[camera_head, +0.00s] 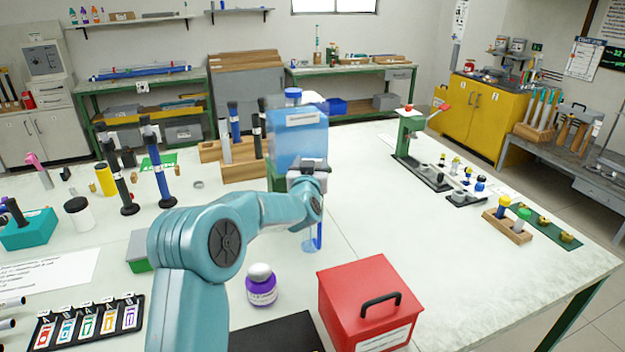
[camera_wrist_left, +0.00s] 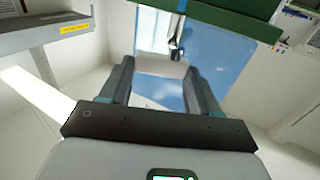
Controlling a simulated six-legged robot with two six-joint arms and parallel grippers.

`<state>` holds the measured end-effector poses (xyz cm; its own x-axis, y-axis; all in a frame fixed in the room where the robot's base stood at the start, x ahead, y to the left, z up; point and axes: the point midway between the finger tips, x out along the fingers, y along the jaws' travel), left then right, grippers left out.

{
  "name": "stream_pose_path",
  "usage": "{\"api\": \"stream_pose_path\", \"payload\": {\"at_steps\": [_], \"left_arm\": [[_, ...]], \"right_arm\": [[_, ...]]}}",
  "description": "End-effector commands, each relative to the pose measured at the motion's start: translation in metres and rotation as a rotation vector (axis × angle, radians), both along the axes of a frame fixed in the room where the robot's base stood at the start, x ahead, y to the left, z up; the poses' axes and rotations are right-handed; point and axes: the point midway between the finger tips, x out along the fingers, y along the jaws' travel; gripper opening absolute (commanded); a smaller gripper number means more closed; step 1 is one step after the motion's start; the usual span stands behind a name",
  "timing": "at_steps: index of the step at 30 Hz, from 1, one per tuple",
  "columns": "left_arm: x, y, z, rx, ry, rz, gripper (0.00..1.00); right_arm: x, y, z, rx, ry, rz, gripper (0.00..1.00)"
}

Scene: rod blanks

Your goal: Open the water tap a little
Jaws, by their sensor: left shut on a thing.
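The water tank (camera_head: 300,140) is a blue see-through box with a white label and a blue cap, standing on a green support near the middle of the table. The tap (camera_wrist_left: 176,36) shows in the left wrist view as a small metal part in front of the blue tank. My left gripper (camera_wrist_left: 160,68) is at the tank's front, shut on the tap; its wrist hides the tap in the head view. Below the wrist, a clear vessel (camera_head: 309,244) stands beside a thin blue upright streak; I cannot tell whether that is water. My right gripper is not in view.
A red box (camera_head: 370,302) with a black handle stands at the front right. A wooden rack (camera_head: 240,168) with rods stands left of the tank.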

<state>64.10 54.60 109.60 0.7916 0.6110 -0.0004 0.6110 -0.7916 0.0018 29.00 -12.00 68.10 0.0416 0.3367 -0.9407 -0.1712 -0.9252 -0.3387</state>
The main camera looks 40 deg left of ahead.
Motion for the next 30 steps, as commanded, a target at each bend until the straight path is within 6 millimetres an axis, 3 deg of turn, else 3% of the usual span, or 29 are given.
{"api": "stream_pose_path", "payload": {"at_steps": [11,12,14,24,30], "left_arm": [[-0.001,0.000,0.005,0.005,-0.005,-0.017,0.31],[-0.001,0.001,0.005,0.005,-0.005,-0.017,0.68],[-0.001,0.000,0.005,0.005,-0.005,-0.017,0.87],[-0.003,-0.001,0.002,0.002,-0.001,-0.017,0.87],[-0.025,-0.018,0.001,0.003,-0.002,-0.018,0.87]], "right_arm": [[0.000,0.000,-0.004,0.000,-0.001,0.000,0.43],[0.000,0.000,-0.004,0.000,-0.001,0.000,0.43],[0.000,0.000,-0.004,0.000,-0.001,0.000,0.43],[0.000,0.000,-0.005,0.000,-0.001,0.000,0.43],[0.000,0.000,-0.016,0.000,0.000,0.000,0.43]]}}
